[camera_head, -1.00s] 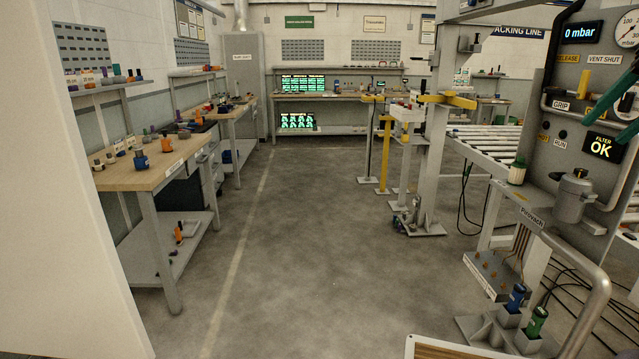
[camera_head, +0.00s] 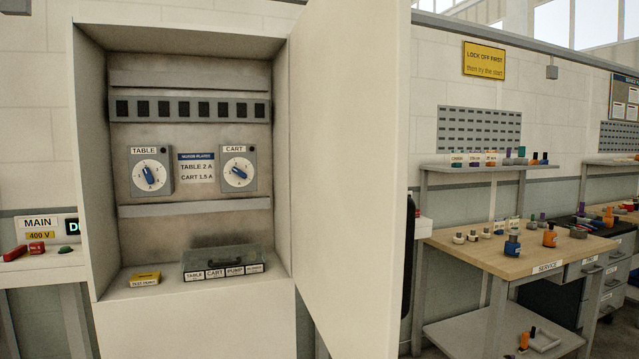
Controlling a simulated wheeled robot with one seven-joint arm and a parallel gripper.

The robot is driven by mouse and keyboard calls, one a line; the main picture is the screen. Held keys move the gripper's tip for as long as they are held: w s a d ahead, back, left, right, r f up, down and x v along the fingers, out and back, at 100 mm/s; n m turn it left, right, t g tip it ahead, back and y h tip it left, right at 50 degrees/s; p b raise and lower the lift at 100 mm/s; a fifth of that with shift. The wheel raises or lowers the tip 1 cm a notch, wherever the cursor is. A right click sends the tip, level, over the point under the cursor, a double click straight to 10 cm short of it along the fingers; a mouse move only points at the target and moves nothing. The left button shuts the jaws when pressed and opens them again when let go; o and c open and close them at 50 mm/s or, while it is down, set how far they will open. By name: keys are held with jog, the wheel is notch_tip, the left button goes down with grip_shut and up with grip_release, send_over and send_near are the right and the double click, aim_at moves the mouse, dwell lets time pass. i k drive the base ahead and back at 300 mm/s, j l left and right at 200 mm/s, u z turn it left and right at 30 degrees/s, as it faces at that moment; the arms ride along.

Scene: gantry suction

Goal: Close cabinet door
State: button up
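The open cabinet (camera_head: 84,160) stands in front of me at the left-centre of the head view. Its white door (camera_head: 350,170) is swung wide open on the cabinet's right side and stands out toward me. I see no handle on the part of the door in view. Inside are a row of black breakers (camera_head: 190,110), a TABLE dial (camera_head: 150,172) and a CART dial (camera_head: 238,172). A grey lidded box (camera_head: 225,262) and a yellow block (camera_head: 145,278) lie on the cabinet floor. My gripper is not in view.
A wooden workbench (camera_head: 480,262) with small bottles and parts stands right of the door. At the left, a side table (camera_head: 40,262) holds red parts near the MAIN 400 V sign (camera_head: 40,229). A yellow lock-off sign (camera_head: 484,61) hangs on the wall.

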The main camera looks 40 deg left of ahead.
aim_at(353, 213)
jog(key=i+u, duration=0.2)
jog(key=u, duration=0.25)
jog(key=i+l+u, duration=0.1)
jog(key=u, duration=0.35)
jog(key=i+l+u, duration=0.2)
jog(key=u, duration=0.3)
jog(key=i+l+u, duration=0.2)
jog(key=u, duration=0.25)
jog(key=i+l+u, duration=0.1)
jog(key=l+u, duration=0.35)
jog(key=i+l+u, duration=0.25)
jog(key=l+u, duration=0.2)
jog(key=i+l+u, duration=0.1)
jog(key=l+u, duration=0.15)
jog(key=l, duration=0.15)
jog(key=k+j+z, duration=0.2)
jog(key=k, duration=0.15)
jog(key=k+j+z, duration=0.15)
jog(key=k, duration=0.15)
